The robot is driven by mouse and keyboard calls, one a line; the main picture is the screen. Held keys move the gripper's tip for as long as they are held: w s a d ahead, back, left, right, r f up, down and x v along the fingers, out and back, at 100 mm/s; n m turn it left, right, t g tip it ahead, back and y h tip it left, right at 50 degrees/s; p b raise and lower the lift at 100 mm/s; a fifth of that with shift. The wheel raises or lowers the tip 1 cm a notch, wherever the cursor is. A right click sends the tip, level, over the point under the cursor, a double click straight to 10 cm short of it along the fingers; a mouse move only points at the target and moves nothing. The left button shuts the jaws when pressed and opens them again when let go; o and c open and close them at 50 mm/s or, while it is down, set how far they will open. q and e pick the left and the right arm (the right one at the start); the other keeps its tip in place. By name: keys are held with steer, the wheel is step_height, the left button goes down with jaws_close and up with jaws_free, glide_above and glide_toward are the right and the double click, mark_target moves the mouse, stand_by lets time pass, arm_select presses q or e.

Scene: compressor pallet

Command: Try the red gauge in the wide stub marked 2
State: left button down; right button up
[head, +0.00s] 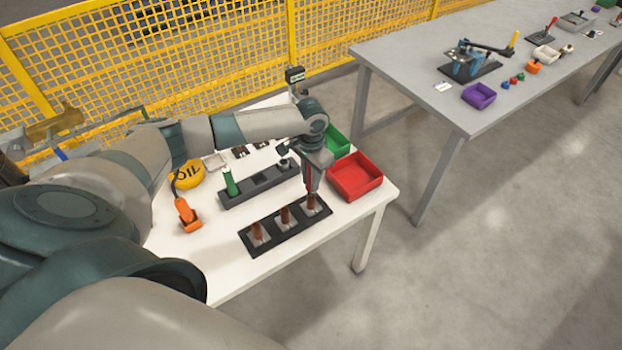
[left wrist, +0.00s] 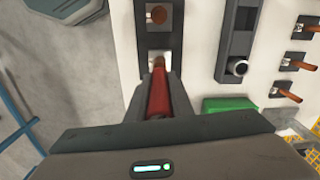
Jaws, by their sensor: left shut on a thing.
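My left gripper (head: 311,188) is shut on the red gauge (head: 308,177), which also shows between the fingers in the left wrist view (left wrist: 158,95). The gauge points down over the right-hand copper stub (head: 311,203) on a black plate (head: 272,238). I cannot tell whether its tip is inside the stub or just above it. Two more copper stubs stand on this plate, a middle one (head: 285,216) and a left one (head: 258,231). The stub numbers are too small to read. My right gripper is not in view.
A dark rack (head: 256,188) holding a green gauge (head: 230,182) lies behind the plate. A red bin (head: 355,178) and a green bin (head: 336,141) stand to the right. An orange tool (head: 187,214) and yellow oil can (head: 187,174) are at left. The front table edge is clear.

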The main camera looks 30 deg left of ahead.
arm_select(q)
steer(key=p, duration=0.2)
steer(key=shift+p, duration=0.3)
stand_by(2.1)
steer(key=shift+f, duration=0.5)
stand_by(0.5)
steer(key=shift+s, duration=0.1)
stand_by(2.7)
steer(key=shift+p, duration=0.4)
steer(key=shift+r+p, duration=0.8)
steer(key=shift+p, duration=0.05)
steer(key=shift+r+p, duration=0.5)
steer(key=shift+r, duration=0.2)
steer(key=shift+f, duration=0.1)
